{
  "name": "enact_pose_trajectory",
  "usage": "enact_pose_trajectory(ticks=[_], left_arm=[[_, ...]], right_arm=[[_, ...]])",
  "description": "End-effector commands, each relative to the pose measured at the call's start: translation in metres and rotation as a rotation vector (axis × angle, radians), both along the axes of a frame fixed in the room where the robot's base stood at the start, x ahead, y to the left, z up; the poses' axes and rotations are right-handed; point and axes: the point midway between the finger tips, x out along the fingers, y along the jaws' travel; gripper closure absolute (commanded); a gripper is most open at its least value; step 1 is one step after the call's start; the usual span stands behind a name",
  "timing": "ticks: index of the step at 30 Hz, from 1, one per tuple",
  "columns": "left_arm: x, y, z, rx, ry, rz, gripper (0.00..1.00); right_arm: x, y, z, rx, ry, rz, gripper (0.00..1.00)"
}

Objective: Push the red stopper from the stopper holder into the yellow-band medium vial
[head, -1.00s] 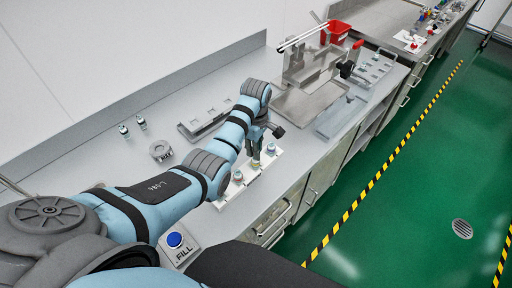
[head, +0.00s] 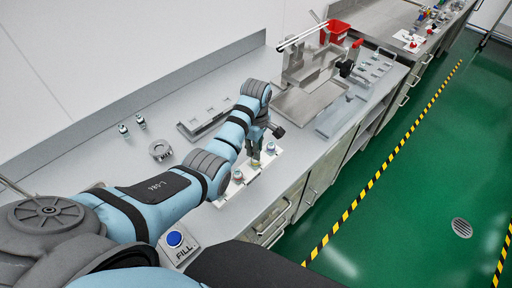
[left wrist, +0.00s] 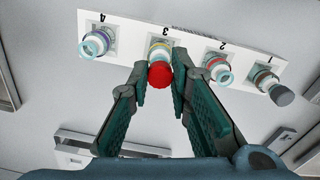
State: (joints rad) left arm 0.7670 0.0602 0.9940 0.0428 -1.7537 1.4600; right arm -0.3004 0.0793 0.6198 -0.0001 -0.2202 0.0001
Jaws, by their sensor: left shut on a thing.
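The red stopper (left wrist: 160,75) is between the fingertips of my left gripper (left wrist: 161,82), which is shut on it. The yellow-band vial (left wrist: 160,47) stands at position 3 of a white numbered plate (left wrist: 133,29), directly behind the stopper in the left wrist view. The stopper covers the vial's mouth in that view, so I cannot tell how deep it sits. In the head view the left gripper (head: 256,158) is low over the plate (head: 228,195), and the stopper is not clearly visible. My right gripper is not in view.
Other vials stand at position 4 (left wrist: 97,42), position 2 (left wrist: 217,67) and position 1, the last with a grey stopper (left wrist: 282,96). A blue FILL button (head: 174,239) is near the front.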

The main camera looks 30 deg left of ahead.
Motion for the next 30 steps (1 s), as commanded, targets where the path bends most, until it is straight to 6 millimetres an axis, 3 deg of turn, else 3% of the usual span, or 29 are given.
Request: enact_pose_trajectory(ticks=[30], left_arm=[[0.000,0.000,-0.011,0.000,0.001,0.000,0.92]], right_arm=[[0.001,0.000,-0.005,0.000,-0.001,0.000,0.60]])
